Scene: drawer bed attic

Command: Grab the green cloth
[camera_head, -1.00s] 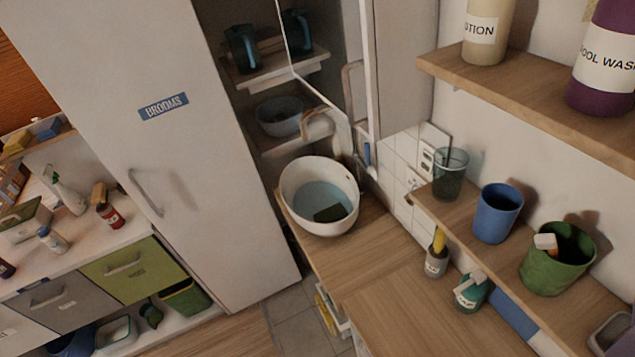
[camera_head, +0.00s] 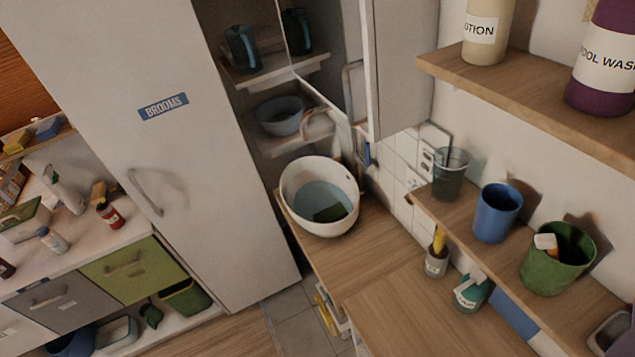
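A dark green flat piece (camera_head: 328,213) lies at the bottom of the white basin (camera_head: 291,208), in what looks like bluish water. It may be the green cloth, but I cannot tell cloth from sponge here. The basin stands on the wooden counter (camera_head: 375,245) near the middle of the view. A second dark green item (camera_head: 150,315) is on the low shelf at lower left, too small to make out. My gripper is not in view.
A tall white cabinet (camera_head: 150,150) marked BROOMS stands left of the basin. Wooden shelves on the right hold a blue cup (camera_head: 497,213), a green pot (camera_head: 557,258) and bottles. A soap bottle (camera_head: 471,291) stands below. The counter in front of the basin is clear.

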